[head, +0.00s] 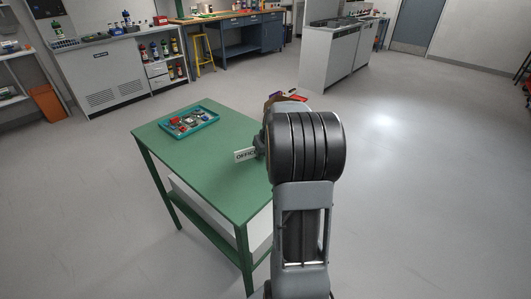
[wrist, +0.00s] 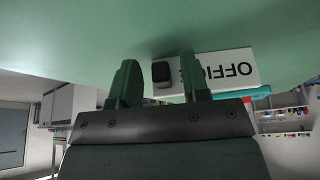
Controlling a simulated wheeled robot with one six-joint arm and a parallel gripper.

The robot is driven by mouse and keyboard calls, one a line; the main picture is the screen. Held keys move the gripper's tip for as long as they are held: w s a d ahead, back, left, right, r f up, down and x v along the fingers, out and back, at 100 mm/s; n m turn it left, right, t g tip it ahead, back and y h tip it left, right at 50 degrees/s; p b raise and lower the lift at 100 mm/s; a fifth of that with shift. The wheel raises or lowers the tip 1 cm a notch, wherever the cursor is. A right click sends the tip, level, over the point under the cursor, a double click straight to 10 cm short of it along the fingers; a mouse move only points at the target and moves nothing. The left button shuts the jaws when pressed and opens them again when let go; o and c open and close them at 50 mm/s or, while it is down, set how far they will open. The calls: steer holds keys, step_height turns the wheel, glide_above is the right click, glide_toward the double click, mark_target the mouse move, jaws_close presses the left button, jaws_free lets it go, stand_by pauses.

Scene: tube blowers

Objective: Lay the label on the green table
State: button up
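The label (head: 244,155) is a white strip with black capital letters beginning "OFFIC", at the green table's (head: 190,155) top, left of my arm. In the wrist view the label (wrist: 236,70) appears upside down against the green surface, and a dark block (wrist: 161,73) sits at its end. My gripper (wrist: 160,82) has its two fingers apart, with the block between them and gaps visible on both sides. One finger covers part of the lettering. In the head view my gripper is mostly hidden behind my arm. I cannot tell whether the label lies fully flat.
A teal tray (head: 190,121) with several small items stands at the table's back left. A dark and red item (head: 288,97) shows beyond my arm. The table's front left is clear. Grey cabinets (head: 125,70) and a blue workbench (head: 240,36) stand farther back.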

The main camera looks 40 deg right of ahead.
steer(key=shift+r, duration=0.1)
steer(key=shift+r, duration=0.25)
steer(key=d+p+v, duration=0.1)
steer(key=p+v, duration=0.1)
steer(key=v, duration=0.9)
steer(key=s+a+f, duration=0.2)
steer(key=s+a, duration=0.2)
steer(key=a, duration=0.4)
steer(key=s+a+f+n+g, duration=0.1)
steer(key=s+a, duration=0.3)
steer(key=a, duration=0.5)
steer(key=s+a+f+n+y, duration=0.1)
steer(key=s+a, duration=0.3)
steer(key=a, duration=0.5)
steer(key=shift+s+f, duration=0.25)
steer(key=shift+f, duration=0.65)
steer(key=shift+a, duration=0.1)
step_height(320, 180, up, 13)
steer(key=p, duration=1.1)
steer(key=shift+a+p, duration=0.2)
steer(key=shift+p, duration=0.1)
steer(key=shift+r, duration=0.1)
